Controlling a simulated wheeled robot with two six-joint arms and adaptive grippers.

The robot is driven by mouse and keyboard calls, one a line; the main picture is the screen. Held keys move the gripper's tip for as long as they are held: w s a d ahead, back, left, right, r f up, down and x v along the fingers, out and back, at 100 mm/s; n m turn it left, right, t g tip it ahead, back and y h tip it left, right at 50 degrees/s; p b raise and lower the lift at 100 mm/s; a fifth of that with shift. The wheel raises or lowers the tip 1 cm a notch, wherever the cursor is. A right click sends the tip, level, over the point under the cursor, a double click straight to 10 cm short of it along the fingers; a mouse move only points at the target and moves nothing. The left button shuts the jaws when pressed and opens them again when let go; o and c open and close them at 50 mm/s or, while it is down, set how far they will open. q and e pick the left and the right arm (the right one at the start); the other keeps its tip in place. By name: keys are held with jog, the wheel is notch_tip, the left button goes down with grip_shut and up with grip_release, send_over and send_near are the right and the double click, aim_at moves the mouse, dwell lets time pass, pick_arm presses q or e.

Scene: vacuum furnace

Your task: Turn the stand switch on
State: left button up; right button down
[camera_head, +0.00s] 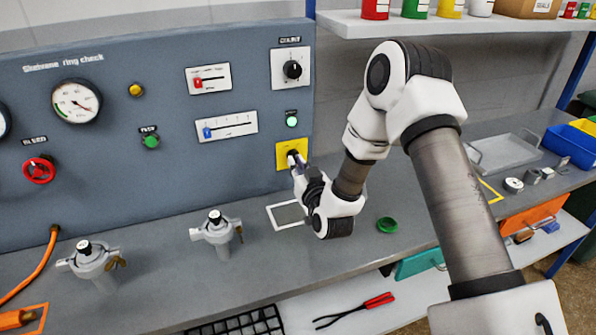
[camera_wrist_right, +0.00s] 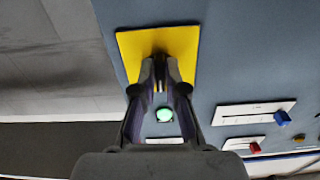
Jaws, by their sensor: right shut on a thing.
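The stand switch (camera_head: 292,154) is a dark knob on a yellow square plate (camera_head: 283,162), low at the right end of the blue-grey panel. My right gripper (camera_head: 297,161) reaches it from the right and is shut on the knob. In the right wrist view the fingertips (camera_wrist_right: 160,72) meet at the middle of the yellow plate (camera_wrist_right: 185,42) and hide most of the knob, so its setting cannot be read. A round green lamp (camera_head: 292,119) sits above the plate and looks bright pale green in the wrist view (camera_wrist_right: 164,115). My left gripper is out of view.
A black rotary knob (camera_head: 292,69) and two sliders, red (camera_head: 208,81) and blue (camera_head: 227,127), are on the same panel. Grey valve-like fittings (camera_head: 216,230) stand on the bench below. A green ring (camera_head: 387,225) lies right of my gripper.

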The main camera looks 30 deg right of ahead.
jog(key=shift+a+m+b, duration=0.1)
jog(key=shift+m+b, duration=1.75)
jog(key=shift+m, duration=0.85)
jog(key=shift+r, duration=0.1)
jog(key=c, duration=1.2)
grip_release()
jog(key=shift+w, duration=0.1)
jog(key=v, duration=0.7)
jog(key=shift+s, duration=0.2)
